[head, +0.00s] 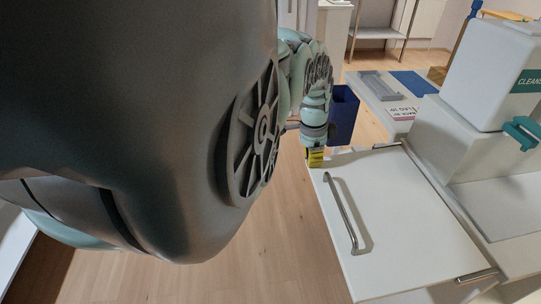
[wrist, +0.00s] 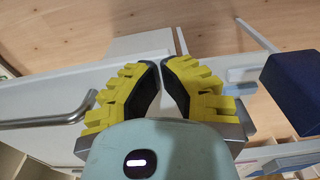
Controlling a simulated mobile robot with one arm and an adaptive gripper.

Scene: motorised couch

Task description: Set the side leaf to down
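The side leaf (head: 395,220) is a white flat panel with a long metal bar handle (head: 342,212) on its face. In the head view it lies about level, to the right of my arm. My gripper (head: 314,157) is at its far left corner. In the wrist view, my gripper's yellow ribbed fingers (wrist: 162,63) are drawn together with only a narrow gap at the tips. They are over or beside the white edge; contact cannot be told. The bar handle (wrist: 50,122) shows to their left. No held object shows between the fingers.
A blue bin (head: 343,115) stands just beyond the leaf's far edge; it also shows at right in the wrist view (wrist: 293,90). A white dispenser (head: 490,75) stands on the right. Wooden floor (head: 255,260) is clear left of the leaf.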

